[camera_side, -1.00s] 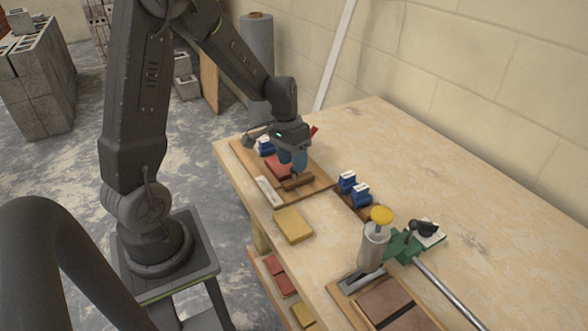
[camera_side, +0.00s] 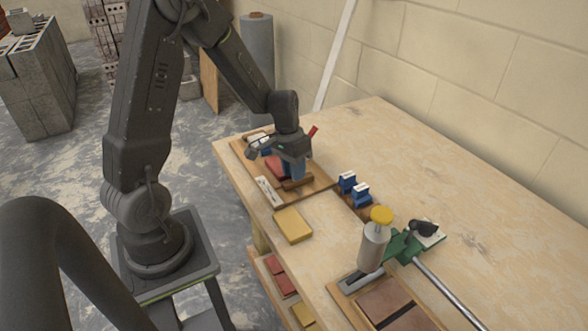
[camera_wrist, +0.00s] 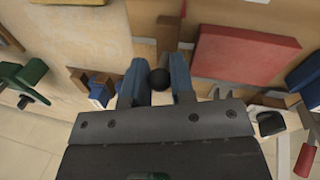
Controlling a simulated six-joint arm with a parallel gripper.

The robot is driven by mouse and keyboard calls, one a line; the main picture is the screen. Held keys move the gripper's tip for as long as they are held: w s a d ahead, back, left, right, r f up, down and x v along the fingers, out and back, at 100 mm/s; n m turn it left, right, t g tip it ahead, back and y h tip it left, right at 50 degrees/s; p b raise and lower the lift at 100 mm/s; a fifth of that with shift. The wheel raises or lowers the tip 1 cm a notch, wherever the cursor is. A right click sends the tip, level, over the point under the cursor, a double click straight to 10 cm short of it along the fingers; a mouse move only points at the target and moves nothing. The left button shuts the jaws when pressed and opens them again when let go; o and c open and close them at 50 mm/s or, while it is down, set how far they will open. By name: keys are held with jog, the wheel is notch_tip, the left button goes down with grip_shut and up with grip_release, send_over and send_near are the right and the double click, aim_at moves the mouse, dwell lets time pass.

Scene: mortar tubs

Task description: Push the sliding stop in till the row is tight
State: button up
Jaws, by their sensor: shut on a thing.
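My gripper (camera_side: 293,171) is over the wooden board (camera_side: 318,190) at the far end of the bench. In the wrist view its blue fingers (camera_wrist: 158,88) are shut on a round black knob (camera_wrist: 158,77). The sliding stop, a brown wooden block (camera_side: 298,184), sits directly below the fingers in the side view. A red block (camera_side: 276,167) lies beside the fingers on the board; it is also large in the wrist view (camera_wrist: 245,60). The fingers partly hide the row, so I cannot tell whether its pieces touch.
A yellow block (camera_side: 293,225) lies near the bench's front edge. Blue clamps (camera_side: 354,189) stand right of the board. A grey cylinder with a yellow top (camera_side: 374,245) and a green tool (camera_side: 402,247) are nearer. The back of the bench is clear.

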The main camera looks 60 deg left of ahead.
jog(key=shift+a, duration=2.45)
jog(key=o, duration=0.7)
jog(key=shift+o, duration=0.2)
notch_tip(320, 180, up, 14)
jog(key=a, duration=0.2)
jog(key=shift+s+a+f, duration=0.2)
jog(key=shift+s+a, duration=0.05)
jog(key=shift+a, duration=0.05)
jog(key=s+d+r+m+t+y, duration=0.1)
jog(key=s+d+r+t, duration=0.1)
jog(key=s+d, duration=0.5)
jog(key=s+d+r+m+t+y, duration=0.1)
jog(key=s+d+r+t, duration=0.2)
jog(key=d, duration=1)
jog(key=s+r, duration=0.1)
jog(key=s, duration=0.2)
jog(key=shift+s+r, duration=0.35)
jog(key=shift+r, duration=0.05)
